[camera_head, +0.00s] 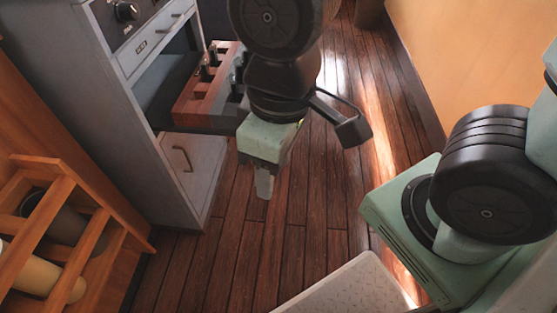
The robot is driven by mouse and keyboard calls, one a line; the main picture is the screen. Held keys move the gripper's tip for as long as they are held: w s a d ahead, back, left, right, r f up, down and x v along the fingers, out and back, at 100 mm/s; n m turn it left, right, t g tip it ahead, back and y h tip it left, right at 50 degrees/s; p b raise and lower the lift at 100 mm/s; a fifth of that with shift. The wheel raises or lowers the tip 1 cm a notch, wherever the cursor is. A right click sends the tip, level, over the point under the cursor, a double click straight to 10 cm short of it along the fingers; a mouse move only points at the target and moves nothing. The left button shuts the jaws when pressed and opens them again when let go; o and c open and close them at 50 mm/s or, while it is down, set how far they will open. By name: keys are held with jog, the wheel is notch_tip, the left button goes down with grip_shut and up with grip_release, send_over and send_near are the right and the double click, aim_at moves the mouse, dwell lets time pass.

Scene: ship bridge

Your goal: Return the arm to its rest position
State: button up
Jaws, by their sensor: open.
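My gripper (264,184) hangs in the middle of the view, pointing down over the wooden floor. Its pale green body shows above a grey finger, and the second finger is hard to make out. It is open, and nothing shows held in it. My arm rises from the gripper through black joints to the top edge of the picture. More of my mint-green arm with black joints shows at the right.
A grey cabinet (75,75) stands at the left. A red-brown wooden block (200,97) with dark pegs juts out from its opening, close beside my gripper. A wooden rack (35,235) holds cylinders at lower left. Floor (310,235) is clear below; a tan wall (440,50) stands at right.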

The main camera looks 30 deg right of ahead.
jog(key=shift+s+d, duration=0.1)
jog(key=shift+d, duration=0.15)
jog(key=shift+r, duration=0.1)
